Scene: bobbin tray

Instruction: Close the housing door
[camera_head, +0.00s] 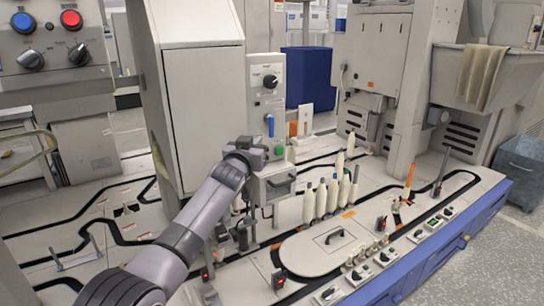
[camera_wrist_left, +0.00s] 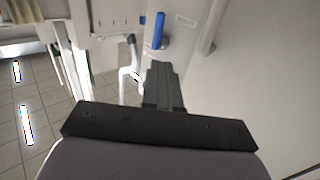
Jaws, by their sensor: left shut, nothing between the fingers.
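The tall pale grey housing (camera_head: 203,110) stands left of centre in the head view. Its broad flat panel faces me and looks like the door; I cannot tell whether it is ajar. My left arm reaches up from the bottom left. My left gripper (camera_head: 248,152) is at the panel's lower right edge, in front of the control column; its fingertips are hard to make out there. In the left wrist view the gripper (camera_wrist_left: 163,80) is shut and empty, with a pale smooth surface (camera_wrist_left: 245,80) filling the right side. I cannot tell whether they touch. My right gripper is out of view.
The control column (camera_head: 267,100) has a black knob and a blue handle (camera_head: 270,125), also in the wrist view (camera_wrist_left: 160,30). Below is a box with a dark handle (camera_head: 281,183). Several pale bobbins (camera_head: 333,197) stand on the deck to the right. A round-ended lid (camera_head: 318,250) lies in front.

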